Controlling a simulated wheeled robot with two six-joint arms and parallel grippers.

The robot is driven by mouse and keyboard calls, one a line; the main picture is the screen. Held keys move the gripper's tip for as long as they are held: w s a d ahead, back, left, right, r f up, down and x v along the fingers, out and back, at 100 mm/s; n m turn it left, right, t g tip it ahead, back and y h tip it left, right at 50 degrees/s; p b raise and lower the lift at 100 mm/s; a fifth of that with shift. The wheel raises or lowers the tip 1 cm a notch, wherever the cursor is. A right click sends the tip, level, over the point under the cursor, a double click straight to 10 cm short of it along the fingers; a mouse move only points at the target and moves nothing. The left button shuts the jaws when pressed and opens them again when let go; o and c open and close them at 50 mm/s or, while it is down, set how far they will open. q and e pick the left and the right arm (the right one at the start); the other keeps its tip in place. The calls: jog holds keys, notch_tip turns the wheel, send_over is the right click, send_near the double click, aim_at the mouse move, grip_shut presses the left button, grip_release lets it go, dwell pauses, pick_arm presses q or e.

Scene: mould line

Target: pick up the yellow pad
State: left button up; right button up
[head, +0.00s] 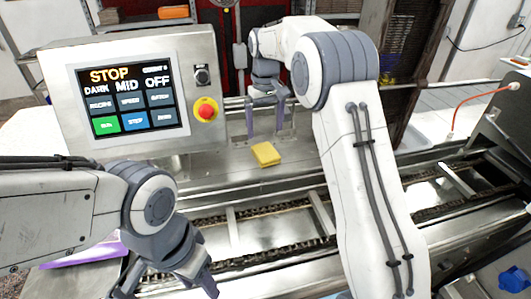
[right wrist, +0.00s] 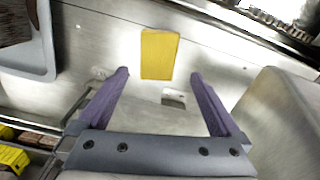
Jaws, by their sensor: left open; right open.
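The yellow pad (head: 266,154) lies flat on the metal surface behind the chain conveyor, in the middle of the head view. In the right wrist view the yellow pad (right wrist: 159,54) lies just beyond and between the two fingertips, not between the fingers. My right gripper (head: 267,134) is open and empty, with its fingers just behind the pad in the head view; it also shows in the right wrist view (right wrist: 160,74). My left gripper (head: 208,290) is at the lower left of the head view, empty and away from the pad.
A control panel (head: 130,85) with a screen and a red emergency button (head: 205,110) stands left of the pad. The chain conveyor (head: 250,228) runs in front of it. A grey tray (right wrist: 30,62) shows at the left in the right wrist view. The metal around the pad is clear.

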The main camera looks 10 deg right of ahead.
aim_at(266, 152)
notch_tip(266, 152, down, 3)
jog(key=shift+f+p, duration=0.15)
jog(key=shift+p, duration=0.15)
jog(key=shift+f+p, duration=0.55)
jog(key=shift+f, duration=0.1)
notch_tip(266, 152, down, 4)
jog(key=shift+d+r+p, duration=0.1)
jog(key=shift+r+p, duration=0.15)
jog(key=shift+p, duration=0.55)
jog(key=shift+f, duration=0.35)
jog(key=c, duration=1.1)
jog(key=shift+r, duration=0.1)
